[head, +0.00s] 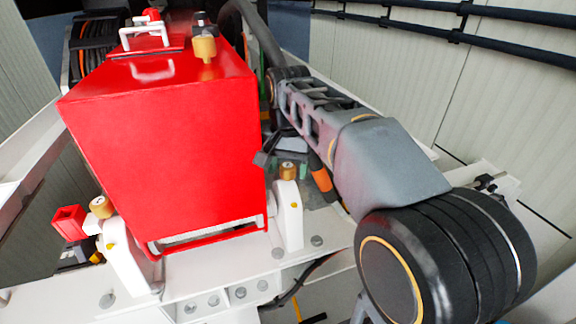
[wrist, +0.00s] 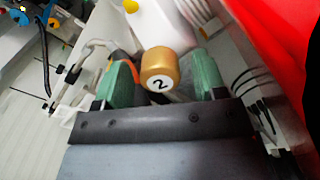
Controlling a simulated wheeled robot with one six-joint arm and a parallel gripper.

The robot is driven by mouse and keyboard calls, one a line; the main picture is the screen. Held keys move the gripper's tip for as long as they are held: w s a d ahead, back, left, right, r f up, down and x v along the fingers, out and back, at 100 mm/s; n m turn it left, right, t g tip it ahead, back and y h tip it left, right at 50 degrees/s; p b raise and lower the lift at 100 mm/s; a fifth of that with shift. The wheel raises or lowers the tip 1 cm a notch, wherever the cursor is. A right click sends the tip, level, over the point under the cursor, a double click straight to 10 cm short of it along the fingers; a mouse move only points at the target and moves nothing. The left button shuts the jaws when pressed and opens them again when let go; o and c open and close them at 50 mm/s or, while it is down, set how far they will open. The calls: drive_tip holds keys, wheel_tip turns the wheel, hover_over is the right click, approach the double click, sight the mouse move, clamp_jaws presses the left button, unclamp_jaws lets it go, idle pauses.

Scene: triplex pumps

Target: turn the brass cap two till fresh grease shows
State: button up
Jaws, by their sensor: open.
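The brass cap marked 2 (wrist: 158,66) shows in the wrist view, with its white number disc facing the camera. My gripper (wrist: 163,73) is open, with one green finger on each side of the cap and a small gap showing at both sides. In the head view, a brass cap on the white bracket right of the red housing (head: 288,170) has green finger parts beside it and appears to be the same cap. No fresh grease is visible around it.
The large red housing (head: 170,150) stands close beside my gripper. Another brass cap (head: 101,207) sits on the left white bracket, and one more (head: 204,47) is on top of the housing. An orange-sleeved part (head: 320,178) is near my arm.

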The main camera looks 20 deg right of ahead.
sight(289, 165)
wheel_tip(289, 165, up, 14)
drive_tip(key=p, duration=0.1)
idle(0.6)
drive_tip(key=shift+f, duration=0.1)
idle(0.4)
